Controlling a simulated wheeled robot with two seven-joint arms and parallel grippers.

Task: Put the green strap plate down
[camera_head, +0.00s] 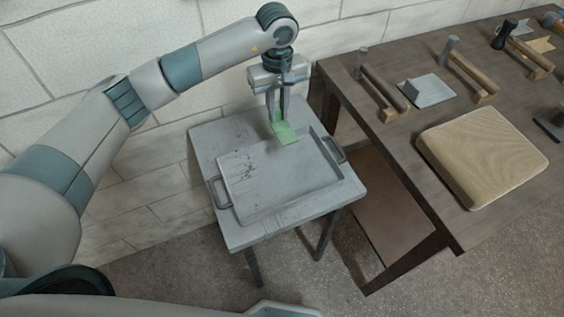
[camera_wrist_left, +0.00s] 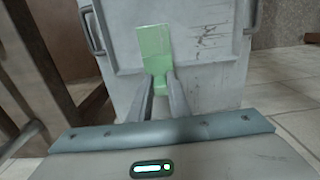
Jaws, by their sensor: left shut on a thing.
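The green strap plate (camera_head: 286,133) is in my left gripper (camera_head: 278,120), at the back edge of the grey tray in the head view. In the left wrist view the green strap plate (camera_wrist_left: 155,45) sticks out beyond the two fingertips (camera_wrist_left: 160,76), which are shut on its near end. I cannot tell whether the plate touches the tray or hangs just above it. The grey tray (camera_head: 270,185) has a handle at each end and lies on a small grey table (camera_head: 208,140). My right gripper is in neither view.
A dark wooden bench (camera_head: 400,150) stands to the right, with a tan block (camera_head: 482,155), a grey plate (camera_head: 428,90) and several wooden-based holders on it. A pale block wall (camera_head: 140,60) is behind the small table. The tray's surface is otherwise bare.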

